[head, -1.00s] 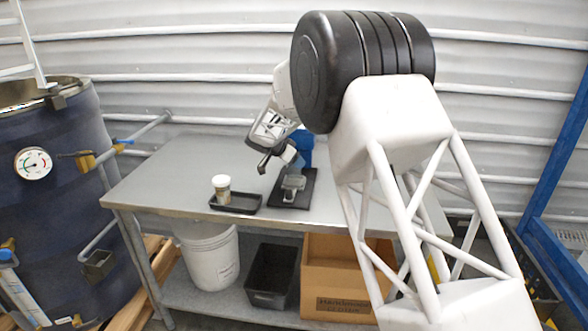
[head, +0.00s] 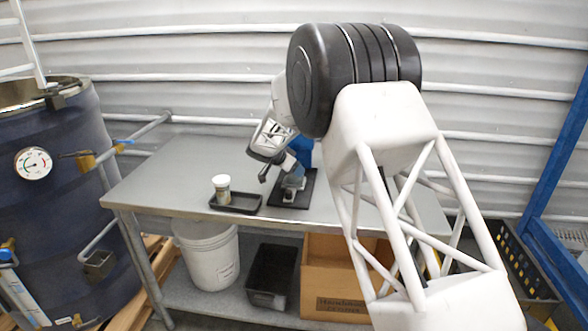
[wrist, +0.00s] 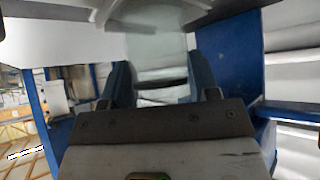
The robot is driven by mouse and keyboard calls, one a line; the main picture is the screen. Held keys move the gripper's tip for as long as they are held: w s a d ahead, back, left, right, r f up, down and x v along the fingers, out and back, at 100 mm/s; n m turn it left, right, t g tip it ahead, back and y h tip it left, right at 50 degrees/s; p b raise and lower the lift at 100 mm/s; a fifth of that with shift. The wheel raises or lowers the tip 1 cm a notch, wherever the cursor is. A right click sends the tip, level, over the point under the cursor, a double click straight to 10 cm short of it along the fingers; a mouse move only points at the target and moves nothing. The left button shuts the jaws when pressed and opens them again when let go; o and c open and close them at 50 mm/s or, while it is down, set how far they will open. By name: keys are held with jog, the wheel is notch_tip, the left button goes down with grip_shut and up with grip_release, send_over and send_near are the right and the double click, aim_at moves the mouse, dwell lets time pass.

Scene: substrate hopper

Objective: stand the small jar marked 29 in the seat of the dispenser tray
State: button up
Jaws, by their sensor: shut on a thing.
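My gripper (head: 292,176) is low over the black dispenser tray (head: 305,200) in the head view, in front of a blue upright part (head: 301,150). In the wrist view, its blue-grey fingers (wrist: 160,82) are shut on a pale, cloudy thing (wrist: 160,55) that looks like the small jar. No number on it can be read. A light grey piece is under the fingers in the head view; I cannot tell seat from jar there, nor whether they touch.
A white-lidded jar (head: 222,188) stands in a shallow black tray (head: 248,209) left of the dispenser. The metal table (head: 170,180) is clear further left. Below are a white bucket (head: 208,255), a black bin (head: 270,275) and a cardboard box (head: 335,275).

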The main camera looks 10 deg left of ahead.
jog(key=shift+f, duration=0.1)
jog(key=o, duration=1)
jog(key=shift+o, duration=0.2)
jog(key=shift+s+a+r, duration=0.3)
jog(key=shift+r, duration=0.25)
jog(key=v, duration=1)
jog(key=shift+s+a+r, duration=0.2)
jog(key=shift+r, duration=0.15)
